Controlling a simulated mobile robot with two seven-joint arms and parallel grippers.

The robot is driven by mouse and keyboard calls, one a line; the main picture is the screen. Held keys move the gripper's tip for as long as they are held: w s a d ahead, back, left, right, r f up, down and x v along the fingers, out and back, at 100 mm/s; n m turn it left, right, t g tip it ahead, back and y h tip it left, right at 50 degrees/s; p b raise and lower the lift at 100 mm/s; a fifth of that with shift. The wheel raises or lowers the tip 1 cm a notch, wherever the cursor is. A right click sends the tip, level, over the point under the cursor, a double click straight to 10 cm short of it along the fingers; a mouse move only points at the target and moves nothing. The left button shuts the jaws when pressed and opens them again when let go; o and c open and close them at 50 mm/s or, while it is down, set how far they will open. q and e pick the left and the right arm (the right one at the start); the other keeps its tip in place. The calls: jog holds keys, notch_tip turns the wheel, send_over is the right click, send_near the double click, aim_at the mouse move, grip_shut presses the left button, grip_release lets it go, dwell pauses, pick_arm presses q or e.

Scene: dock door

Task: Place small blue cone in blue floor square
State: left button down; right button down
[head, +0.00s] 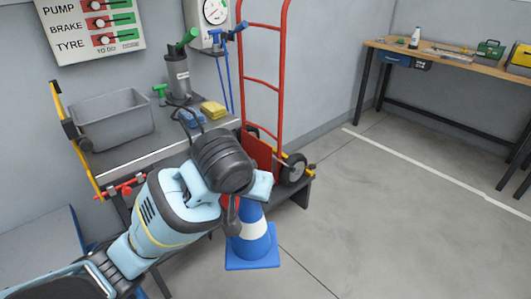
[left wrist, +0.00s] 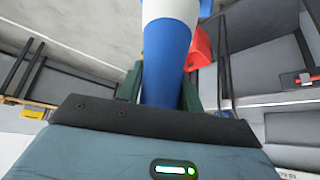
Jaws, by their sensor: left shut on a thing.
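The small blue cone (head: 252,248) has a white band and a square blue base. It hangs upright below my left gripper (head: 250,197) in the head view, and the hand and wrist hide its top. In the left wrist view the cone (left wrist: 167,62) runs between the two dark green fingers, which are shut on it. I cannot tell whether its base touches the floor. No blue floor square can be made out in either view. My right gripper is not in view.
A red hand truck (head: 262,82) with black wheels stands just behind the cone, by a low bench (head: 132,160) holding a grey bin (head: 112,120). A wooden workbench (head: 450,60) is at the back right. The grey floor (head: 390,215) to the right is clear, crossed by a white line.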

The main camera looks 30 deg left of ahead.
aim_at(251, 237)
pick_arm(q)
jog(key=s+d+f+m+h+b, duration=0.1)
jog(key=s+d+f+m, duration=0.1)
jog(key=s+d, duration=0.3)
jog(key=s+f, duration=0.1)
jog(key=s, duration=0.1)
jog(key=shift+s+f+m, duration=0.15)
jog(key=shift+s+m, duration=0.15)
jog(key=shift+s, duration=0.1)
